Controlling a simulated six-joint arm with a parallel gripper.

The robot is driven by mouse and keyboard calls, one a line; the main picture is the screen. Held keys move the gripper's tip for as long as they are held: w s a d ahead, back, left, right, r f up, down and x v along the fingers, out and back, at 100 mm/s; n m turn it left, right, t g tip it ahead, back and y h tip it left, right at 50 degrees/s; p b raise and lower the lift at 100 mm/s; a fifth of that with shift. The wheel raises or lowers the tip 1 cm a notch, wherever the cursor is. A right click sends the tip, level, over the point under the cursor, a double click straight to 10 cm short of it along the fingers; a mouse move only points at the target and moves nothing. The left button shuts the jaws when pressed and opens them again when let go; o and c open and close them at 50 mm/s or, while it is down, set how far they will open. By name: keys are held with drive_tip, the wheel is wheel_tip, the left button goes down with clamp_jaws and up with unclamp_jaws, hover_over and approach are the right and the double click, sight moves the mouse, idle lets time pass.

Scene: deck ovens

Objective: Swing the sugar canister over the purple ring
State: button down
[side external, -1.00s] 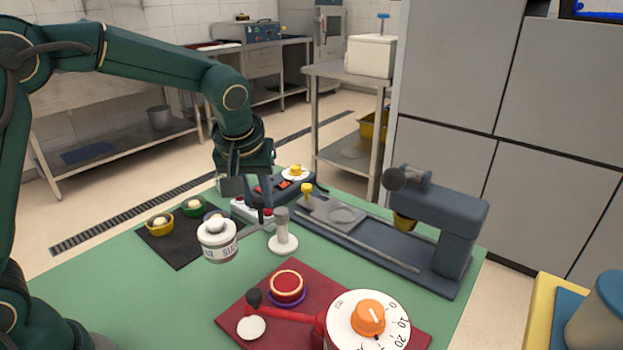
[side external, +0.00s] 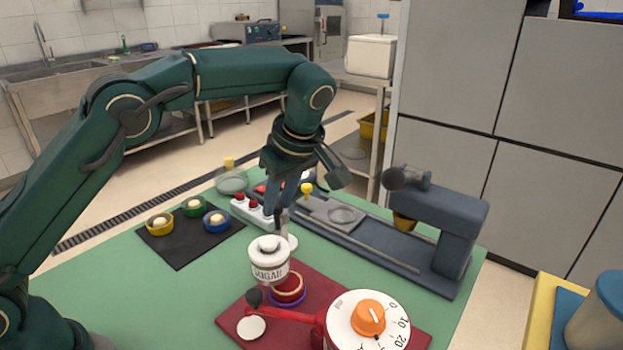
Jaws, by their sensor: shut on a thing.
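The sugar canister (side external: 269,265) is white with a round lid knob and dark SUGAR lettering, and it is upright. My gripper (side external: 278,222) is above it, shut on the canister; the contact is hard to make out. The purple ring (side external: 289,302) lies on the dark red board (side external: 315,275), around the foot of a round red piece (side external: 289,288) with a cream rim. In the picture the canister overlaps the upper left of that red piece. How high it hangs above it cannot be told.
A white post (side external: 291,241) stands just behind the canister. A white dial with an orange knob (side external: 369,317) and a red bar with a black ball (side external: 254,296) are close in front. A grey slicer-like machine (side external: 455,230) is at right.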

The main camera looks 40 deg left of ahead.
drive_tip(key=shift+w+d+n, duration=0.15)
drive_tip(key=shift+n, duration=0.35)
drive_tip(key=shift+w+d+n+g, duration=0.2)
drive_tip(key=shift+n+g, duration=0.2)
drive_tip(key=shift+n, duration=0.2)
drive_tip(key=c, duration=0.7)
unclamp_jaws()
drive_tip(key=shift+o, duration=0.2)
drive_tip(key=shift+s+a+m, duration=0.15)
drive_tip(key=shift+m, duration=0.25)
